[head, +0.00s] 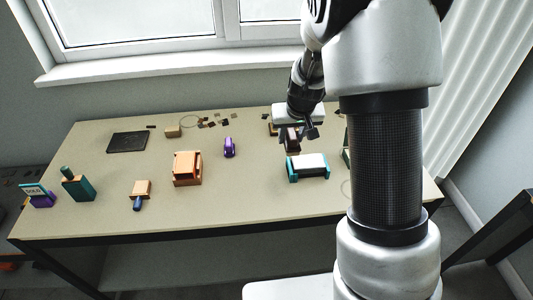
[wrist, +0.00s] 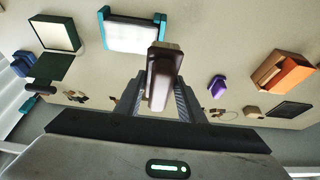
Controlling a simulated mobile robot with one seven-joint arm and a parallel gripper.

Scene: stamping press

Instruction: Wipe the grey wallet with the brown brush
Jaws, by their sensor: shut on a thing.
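My gripper (wrist: 160,98) is shut on the brown brush (wrist: 162,68), a dark brown block with a paler face and a tan end. In the head view the brush (head: 292,140) hangs below the wrist, over the right part of the table. Just in front of it is a flat, pale grey-white piece (head: 307,162) between teal end supports. It also shows beyond the brush in the wrist view (wrist: 132,33). This pale piece may be the grey wallet, but I cannot tell for certain. The brush appears apart from it.
An orange-brown block (head: 187,168), a purple object (head: 229,147) and a dark flat slab (head: 127,142) are to the left. A green-framed pad (wrist: 57,35) is near the right table end. Bare tabletop (head: 250,190) lies between objects.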

